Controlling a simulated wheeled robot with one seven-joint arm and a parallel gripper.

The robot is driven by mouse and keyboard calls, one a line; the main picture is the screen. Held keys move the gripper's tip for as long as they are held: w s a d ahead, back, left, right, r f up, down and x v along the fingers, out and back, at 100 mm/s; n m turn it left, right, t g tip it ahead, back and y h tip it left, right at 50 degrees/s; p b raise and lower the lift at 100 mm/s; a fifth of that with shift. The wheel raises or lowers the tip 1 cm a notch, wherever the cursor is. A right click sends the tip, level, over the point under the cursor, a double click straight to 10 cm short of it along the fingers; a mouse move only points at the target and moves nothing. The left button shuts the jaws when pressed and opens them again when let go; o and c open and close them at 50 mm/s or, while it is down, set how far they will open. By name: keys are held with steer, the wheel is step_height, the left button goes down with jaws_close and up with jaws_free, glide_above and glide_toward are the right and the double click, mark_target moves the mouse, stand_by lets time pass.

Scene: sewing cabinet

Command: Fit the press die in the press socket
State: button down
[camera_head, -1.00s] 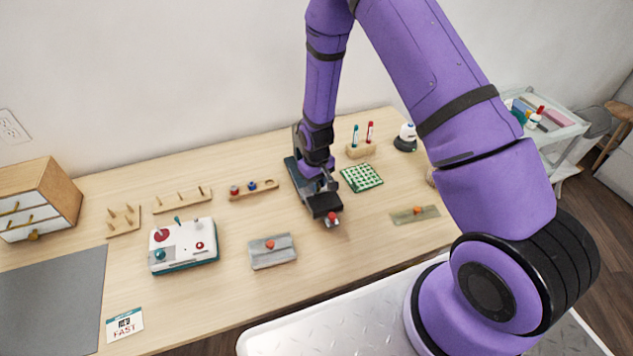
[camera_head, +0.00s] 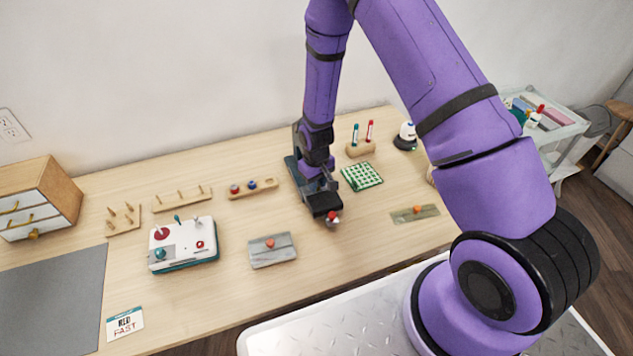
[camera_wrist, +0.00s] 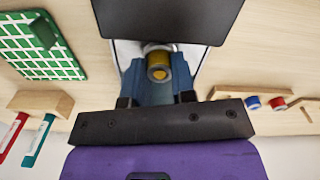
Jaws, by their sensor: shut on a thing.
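My gripper (camera_wrist: 158,76) is shut on a small round metal piece with a yellow centre, which I take for the press die (camera_wrist: 158,66). Its bluish fingers stand on either side of the piece in the wrist view. In the head view my arm comes down over a dark teal press (camera_head: 292,170) at the middle of the table, and hides much of it. A small red-topped part shows at the near end of the black block there. The press socket cannot be made out, nor whether the die touches it.
A green gridded mat (camera_head: 361,176) and a pen block (camera_head: 360,149) lie right of the press. A wooden strip with coloured pegs (camera_head: 253,189), a grey plate (camera_head: 272,251) and a white control box (camera_head: 183,245) lie left. Another plate (camera_head: 415,214) lies right.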

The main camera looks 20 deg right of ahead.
steer(key=c, duration=0.9)
jaws_free()
steer(key=shift+o, duration=0.2)
steer(key=shift+r, duration=0.15)
step_height(320, 180, up, 11)
steer(key=shift+f, duration=0.2)
